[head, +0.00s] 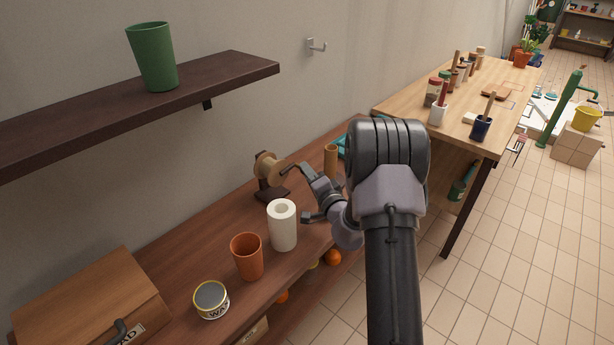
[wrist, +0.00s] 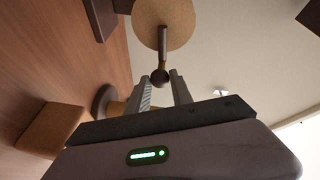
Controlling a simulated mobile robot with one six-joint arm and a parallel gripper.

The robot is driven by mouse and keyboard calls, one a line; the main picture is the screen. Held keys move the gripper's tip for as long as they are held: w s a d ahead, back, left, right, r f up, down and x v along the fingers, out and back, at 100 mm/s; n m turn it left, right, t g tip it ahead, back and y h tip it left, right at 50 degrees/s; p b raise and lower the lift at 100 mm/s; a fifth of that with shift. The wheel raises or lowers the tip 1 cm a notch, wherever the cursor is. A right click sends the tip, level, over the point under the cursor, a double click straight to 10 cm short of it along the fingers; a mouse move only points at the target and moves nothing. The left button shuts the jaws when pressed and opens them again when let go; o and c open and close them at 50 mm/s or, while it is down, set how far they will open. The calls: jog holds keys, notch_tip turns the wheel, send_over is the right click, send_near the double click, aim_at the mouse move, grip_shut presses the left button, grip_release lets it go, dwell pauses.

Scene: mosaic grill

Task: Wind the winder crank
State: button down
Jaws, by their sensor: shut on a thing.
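The winder (head: 267,167) stands on the brown bench against the wall, with a tan round drum on a dark wooden stand. Its drum also fills the top of the wrist view (wrist: 178,22). The crank (wrist: 163,45) is a dark arm running from the drum's centre to a dark rounded knob. My gripper (head: 305,172) is on the right side of the winder. In the wrist view my gripper (wrist: 161,80) has its two grey fingers on either side of the knob, shut on it. The knob's far side is hidden.
A white paper roll (head: 283,228), an orange cup (head: 247,258) and a tin (head: 211,300) stand in front of the winder. A tan cylinder (head: 331,160) stands behind my gripper. A shelf (head: 220,78) with a green cup (head: 153,57) overhangs at left.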

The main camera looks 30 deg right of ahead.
dwell(0.4)
jog(key=c, duration=1.1)
grip_release()
jog(key=shift+c, duration=0.2)
jog(key=s+a+r+p, duration=0.1)
jog(key=s+a+p, duration=0.1)
jog(key=s, duration=1.5)
jog(key=shift+s, duration=0.15)
jog(key=shift+a, duration=0.1)
